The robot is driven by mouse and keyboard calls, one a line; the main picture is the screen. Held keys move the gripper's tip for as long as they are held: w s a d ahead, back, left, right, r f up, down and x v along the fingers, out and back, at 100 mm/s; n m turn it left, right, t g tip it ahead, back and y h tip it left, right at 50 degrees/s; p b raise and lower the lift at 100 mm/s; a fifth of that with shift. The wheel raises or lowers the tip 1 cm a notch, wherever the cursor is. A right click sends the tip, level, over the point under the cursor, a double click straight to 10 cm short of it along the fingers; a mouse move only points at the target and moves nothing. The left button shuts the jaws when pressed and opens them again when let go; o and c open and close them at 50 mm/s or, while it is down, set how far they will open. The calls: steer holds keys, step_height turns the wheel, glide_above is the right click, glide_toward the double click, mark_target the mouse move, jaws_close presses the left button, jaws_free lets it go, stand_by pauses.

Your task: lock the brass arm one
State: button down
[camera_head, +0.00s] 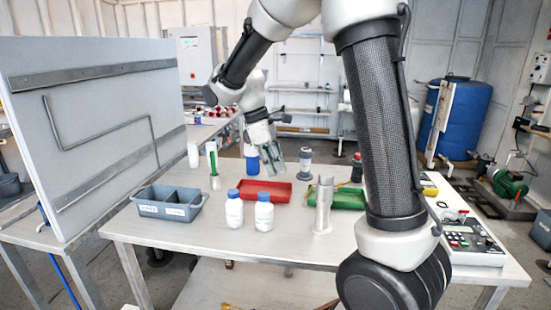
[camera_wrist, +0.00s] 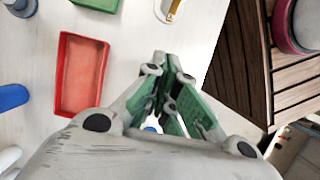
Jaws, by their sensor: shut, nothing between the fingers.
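I cannot make out the brass arm with certainty in either view. A small brass-coloured piece (camera_wrist: 174,8) shows on a white round part at the top edge of the wrist view, too cut off to name. My gripper (camera_head: 274,170) hangs above the back of the table, by the far side of the red tray. In the wrist view its green-padded fingers (camera_wrist: 165,62) meet at the tips, with nothing between them.
The red tray (camera_head: 266,199), two white bottles (camera_head: 235,213) (camera_head: 264,216), a metal cylinder (camera_head: 323,212), a green tray (camera_head: 349,206) and a grey bin (camera_head: 191,211) stand on the table. A control box (camera_head: 466,240) is at right. A large panel (camera_head: 70,180) stands at left.

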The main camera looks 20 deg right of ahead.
mark_target(309, 193)
steer(key=s+d+f, duration=0.3)
steer(key=d+f, duration=0.1)
steer(key=f, duration=0.2)
steer(key=shift+d+f, duration=0.2)
steer(key=shift+f, duration=0.15)
steer(key=g+h, duration=0.1)
steer(key=f+g+h, duration=0.1)
steer(key=h, duration=0.1)
steer(key=d+f+g+h, duration=0.1)
steer(key=shift+s+f+h, duration=0.2)
steer(key=shift+s+h, duration=0.1)
steer(key=shift+s, duration=0.05)
steer(key=shift+r, duration=0.1)
